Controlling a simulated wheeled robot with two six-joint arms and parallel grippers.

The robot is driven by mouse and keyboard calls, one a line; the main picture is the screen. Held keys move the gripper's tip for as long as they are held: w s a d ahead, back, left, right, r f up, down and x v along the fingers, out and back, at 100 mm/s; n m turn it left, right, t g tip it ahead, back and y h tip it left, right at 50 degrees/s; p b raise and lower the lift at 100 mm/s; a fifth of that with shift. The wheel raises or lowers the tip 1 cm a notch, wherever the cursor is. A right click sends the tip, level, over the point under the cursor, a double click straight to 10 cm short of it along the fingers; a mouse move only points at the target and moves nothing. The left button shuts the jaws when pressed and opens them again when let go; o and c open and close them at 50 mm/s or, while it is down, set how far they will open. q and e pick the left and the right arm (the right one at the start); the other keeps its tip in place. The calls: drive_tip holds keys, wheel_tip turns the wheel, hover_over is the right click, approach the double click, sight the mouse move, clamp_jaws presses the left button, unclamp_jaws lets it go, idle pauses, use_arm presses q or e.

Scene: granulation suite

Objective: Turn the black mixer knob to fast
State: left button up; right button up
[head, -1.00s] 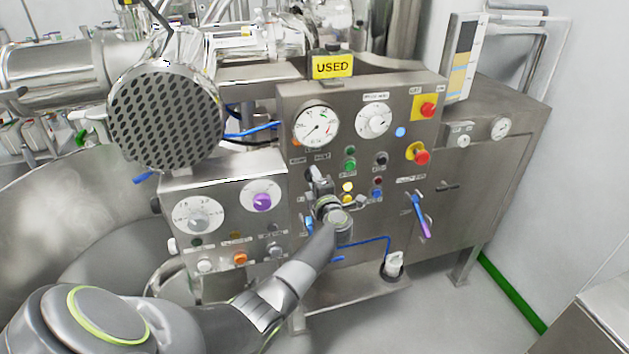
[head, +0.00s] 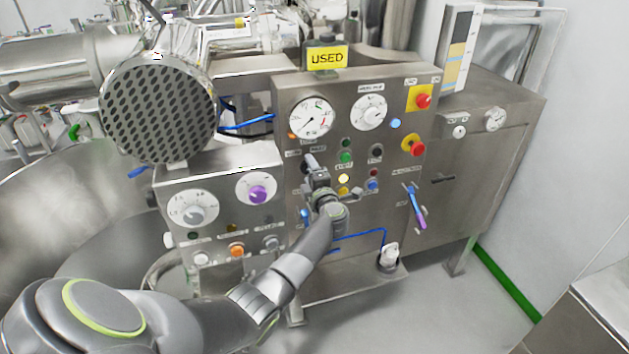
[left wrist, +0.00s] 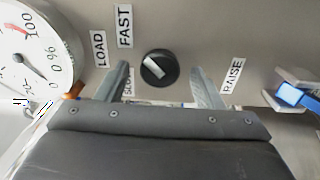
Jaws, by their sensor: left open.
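The black mixer knob (left wrist: 159,68) is round with a white pointer bar, which lies slanted from upper left to lower right in the left wrist view. The FAST label (left wrist: 125,26) is up and left of it. The SLOW label is partly hidden behind a finger. My left gripper (left wrist: 160,72) is open, one finger on each side of the knob, with gaps showing between fingers and knob. In the head view my left gripper (head: 312,164) is at the steel control panel (head: 290,187), below the white gauge, and the knob is hard to make out there.
Around the knob are the LOAD label (left wrist: 99,48), the RAISE label (left wrist: 232,75) and a white dial gauge (left wrist: 28,50). Coloured buttons, including a green one (head: 345,157), sit right of my gripper. A purple knob (head: 257,194) is on the lower box to the left.

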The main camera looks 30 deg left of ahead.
use_arm(q)
drive_tip(key=b+v, duration=0.4)
drive_tip(key=v, duration=1.3)
drive_tip(key=shift+b, duration=0.35)
drive_tip(key=shift+s+d+f, duration=0.1)
drive_tip(key=shift+s, duration=0.05)
